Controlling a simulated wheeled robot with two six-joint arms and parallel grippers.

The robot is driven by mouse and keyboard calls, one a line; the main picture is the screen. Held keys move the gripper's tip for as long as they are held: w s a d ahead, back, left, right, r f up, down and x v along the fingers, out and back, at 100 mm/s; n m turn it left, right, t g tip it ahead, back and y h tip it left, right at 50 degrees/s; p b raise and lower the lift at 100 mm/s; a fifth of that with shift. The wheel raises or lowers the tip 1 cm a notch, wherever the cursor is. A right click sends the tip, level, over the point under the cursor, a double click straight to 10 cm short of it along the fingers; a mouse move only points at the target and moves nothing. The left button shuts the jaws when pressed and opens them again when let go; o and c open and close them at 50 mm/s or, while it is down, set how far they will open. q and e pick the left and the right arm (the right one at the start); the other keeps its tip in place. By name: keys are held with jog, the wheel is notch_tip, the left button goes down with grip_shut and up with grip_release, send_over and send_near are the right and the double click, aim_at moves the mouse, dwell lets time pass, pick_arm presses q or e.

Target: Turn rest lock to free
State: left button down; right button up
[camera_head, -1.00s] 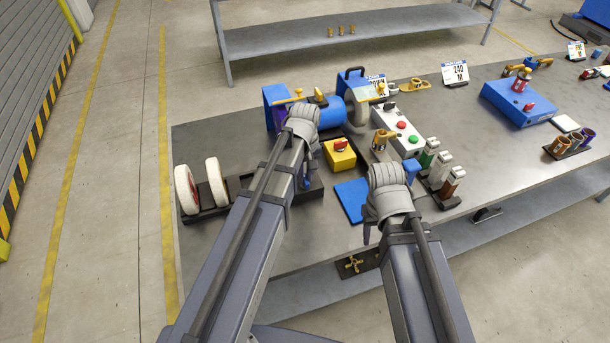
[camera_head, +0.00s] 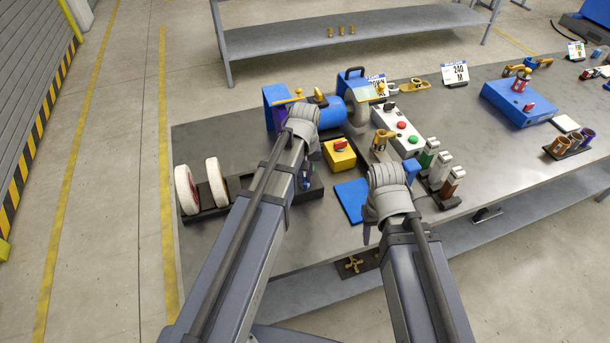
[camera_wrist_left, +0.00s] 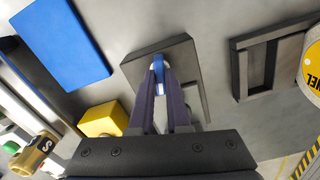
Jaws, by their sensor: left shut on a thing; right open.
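A dark flat plate (camera_wrist_left: 190,75) lies on the bench beside a yellow box and a blue pad. A small blue lever with a white part (camera_wrist_left: 158,68) stands up from it. I take it for the rest lock, but no marking is readable. My left gripper (camera_wrist_left: 159,82) is shut on this lever from above, one finger on each side. In the head view, my left gripper (camera_head: 305,178) is low over the plate (camera_head: 316,188), mostly hidden by my forearm. My right gripper (camera_head: 368,228) is open near the bench's front edge, its fingers mostly hidden by its wrist.
The yellow box with a red knob (camera_head: 340,153) stands close behind the plate. The blue pad (camera_head: 350,196) lies to its right. White wheels (camera_head: 187,189) in a dark holder stand to the left. A grey button box (camera_head: 398,130) is farther right.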

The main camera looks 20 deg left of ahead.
pick_arm(q)
jog(key=m, duration=1.1)
jog(key=shift+m, duration=1.9)
jog(key=c, duration=0.9)
grip_release()
jog(key=shift+r, duration=0.1)
